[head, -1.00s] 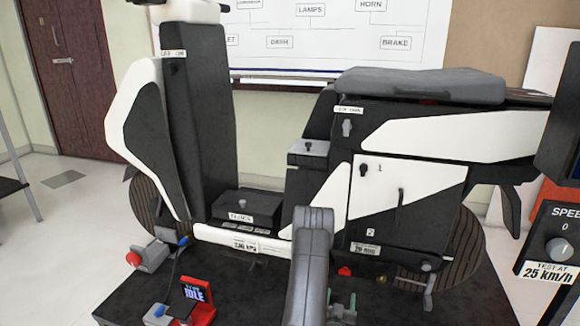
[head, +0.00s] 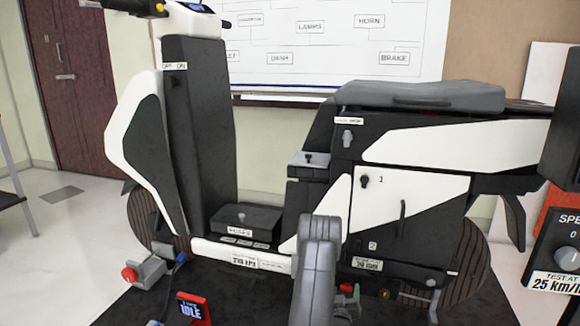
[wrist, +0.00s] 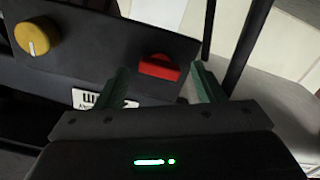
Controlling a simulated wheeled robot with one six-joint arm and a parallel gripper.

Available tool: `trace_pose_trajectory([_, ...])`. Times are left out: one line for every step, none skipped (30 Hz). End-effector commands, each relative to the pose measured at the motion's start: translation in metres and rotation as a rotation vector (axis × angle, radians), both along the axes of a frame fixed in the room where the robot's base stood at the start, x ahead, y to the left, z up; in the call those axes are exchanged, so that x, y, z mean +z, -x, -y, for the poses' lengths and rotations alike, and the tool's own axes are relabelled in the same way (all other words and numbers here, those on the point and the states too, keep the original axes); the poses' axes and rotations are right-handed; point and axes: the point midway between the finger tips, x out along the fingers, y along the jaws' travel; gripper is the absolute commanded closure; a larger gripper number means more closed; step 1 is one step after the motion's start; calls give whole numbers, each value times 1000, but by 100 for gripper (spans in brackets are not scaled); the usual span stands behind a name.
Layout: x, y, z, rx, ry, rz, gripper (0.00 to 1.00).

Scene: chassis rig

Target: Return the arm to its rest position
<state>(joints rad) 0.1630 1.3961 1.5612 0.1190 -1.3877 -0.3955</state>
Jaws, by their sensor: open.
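My arm (head: 316,265) rises in the lower middle of the head view, in front of the black and white scooter (head: 205,130). Beyond the fingers is a dark panel (wrist: 90,45) with a yellow knob (wrist: 32,37) and a red switch (wrist: 158,67). The red switch appears between the fingertips; I cannot tell how far beyond them it is.
The scooter stands on a black platform (head: 245,305). A small red-framed IDLE display (head: 192,309) is at the front left. A speed control box (head: 557,245) is at the right edge. A wall chart (head: 330,45) hangs behind. Pale floor (head: 60,235) is open at the left.

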Motion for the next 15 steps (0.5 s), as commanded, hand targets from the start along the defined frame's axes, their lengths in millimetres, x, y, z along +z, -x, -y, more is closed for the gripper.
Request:
trace_pose_trajectory([0,0,0,0,35,-10,38])
trace_pose_trajectory([0,0,0,0,57,-16,38])
trace_pose_trajectory([0,0,-1,0,88,-25,38])
trace_pose_trajectory([0,0,-1,0,111,-32,38])
trace_pose_trajectory([0,0,-1,0,134,-38,38])
trace_pose_trajectory([-1,0,-1,0,164,-47,38])
trace_pose_trajectory([-1,0,-1,1,188,-55,38])
trace_pose_trajectory([0,7,-3,2,188,-58,38])
trace_pose_trajectory([1,16,-6,2,186,-59,38])
trace_pose_trajectory([1,22,-8,2,185,-59,38])
trace_pose_trajectory([1,28,-9,2,185,-59,38])
trace_pose_trajectory([1,36,-12,2,185,-59,38])
trace_pose_trajectory([1,41,-13,2,184,-58,38])
trace_pose_trajectory([1,47,-15,2,184,-58,38])
trace_pose_trajectory([1,55,-17,1,183,-58,38])
